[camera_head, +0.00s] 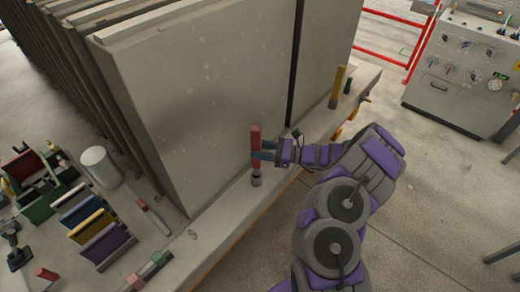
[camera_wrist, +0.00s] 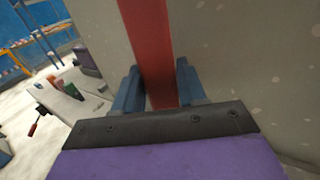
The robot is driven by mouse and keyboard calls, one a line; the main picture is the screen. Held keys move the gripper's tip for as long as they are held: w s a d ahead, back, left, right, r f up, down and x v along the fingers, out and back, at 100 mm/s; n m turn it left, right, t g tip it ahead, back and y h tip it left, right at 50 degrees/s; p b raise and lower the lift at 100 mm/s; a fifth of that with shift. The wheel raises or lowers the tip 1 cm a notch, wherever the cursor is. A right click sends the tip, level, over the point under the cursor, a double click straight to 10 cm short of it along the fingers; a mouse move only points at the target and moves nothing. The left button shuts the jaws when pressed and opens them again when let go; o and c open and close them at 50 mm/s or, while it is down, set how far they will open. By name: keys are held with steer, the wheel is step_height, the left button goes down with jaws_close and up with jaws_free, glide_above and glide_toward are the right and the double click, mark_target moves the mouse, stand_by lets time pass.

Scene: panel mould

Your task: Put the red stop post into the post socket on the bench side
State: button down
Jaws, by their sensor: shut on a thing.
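The red stop post (camera_head: 256,146) stands upright near the front edge of the bench (camera_head: 215,222), in front of the large concrete panel. My gripper (camera_head: 265,152) is shut on it from the right, around its middle. In the wrist view the red post (camera_wrist: 148,45) runs between the two blue fingers of my gripper (camera_wrist: 158,92). A grey post socket (camera_head: 257,181) is directly below the post in the head view. The post's lower end appears at the socket's top; I cannot tell how deep it sits.
The concrete panel (camera_head: 190,100) stands close behind the post. A yellow post (camera_head: 338,86) stands further right on the bench. A white cylinder (camera_head: 101,167), a rack of coloured plates (camera_head: 90,222) and small tools are at left. A grey control cabinet (camera_head: 455,75) stands at upper right.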

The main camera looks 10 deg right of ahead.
steer(key=shift+a, duration=0.15)
stand_by(0.5)
steer(key=shift+f+b, duration=1.7)
steer(key=shift+f, duration=1.2)
steer(key=c, duration=0.6)
jaws_free()
steer(key=shift+o, duration=0.2)
steer(key=p+v, duration=0.2)
steer(key=v, duration=1.5)
steer(key=shift+d, duration=0.4)
steer(key=shift+f, duration=0.1)
